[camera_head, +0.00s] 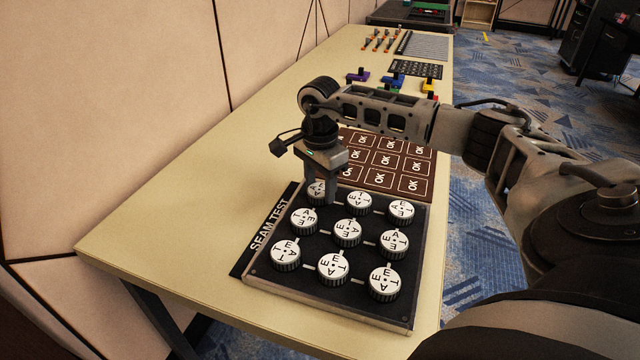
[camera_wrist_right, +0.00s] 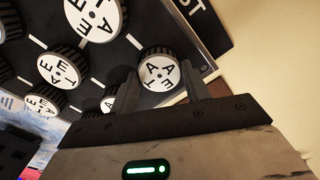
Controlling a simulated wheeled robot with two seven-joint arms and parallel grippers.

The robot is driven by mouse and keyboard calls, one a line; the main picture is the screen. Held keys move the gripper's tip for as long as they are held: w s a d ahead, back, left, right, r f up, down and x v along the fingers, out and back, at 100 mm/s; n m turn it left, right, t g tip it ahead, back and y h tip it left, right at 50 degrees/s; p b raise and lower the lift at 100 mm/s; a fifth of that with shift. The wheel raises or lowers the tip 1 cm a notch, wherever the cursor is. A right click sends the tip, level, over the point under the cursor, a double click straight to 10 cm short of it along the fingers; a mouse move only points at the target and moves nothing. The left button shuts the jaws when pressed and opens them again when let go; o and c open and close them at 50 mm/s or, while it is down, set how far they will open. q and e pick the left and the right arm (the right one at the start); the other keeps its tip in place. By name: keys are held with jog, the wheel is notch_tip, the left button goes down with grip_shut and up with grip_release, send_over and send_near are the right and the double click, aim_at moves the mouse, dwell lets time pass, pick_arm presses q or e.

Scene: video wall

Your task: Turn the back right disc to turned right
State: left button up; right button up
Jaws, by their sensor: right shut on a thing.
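A black panel (camera_head: 262,275) marked SEAM TEST carries rows of round white lettered discs with dark ribbed sides. The disc at its far left corner in the head view (camera_head: 316,187), by the TEST end of the label, is the back right disc if the label edge is the back. My right gripper (camera_head: 320,194) points down over it and is shut on it. In the right wrist view the disc (camera_wrist_right: 158,73) sits between the two fingers (camera_wrist_right: 160,88), its lettered face partly showing. Its exact turn is hard to read. My left gripper is out of view.
Neighbouring discs (camera_head: 359,203) (camera_head: 304,219) stand close to the held one. A brown board of OK tiles (camera_head: 421,167) lies just behind the panel. Coloured blocks (camera_head: 391,80) and a grey ribbed plate (camera_head: 430,46) lie farther along the table (camera_head: 190,190). The table left of the panel is clear.

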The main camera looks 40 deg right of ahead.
aim_at(320, 189)
jog(key=shift+r, duration=0.15)
dwell(0.4)
jog(key=o, duration=1)
pick_arm(q)
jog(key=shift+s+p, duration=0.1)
jog(key=shift+p, duration=0.4)
pick_arm(e)
notch_tip(320, 189, up, 16)
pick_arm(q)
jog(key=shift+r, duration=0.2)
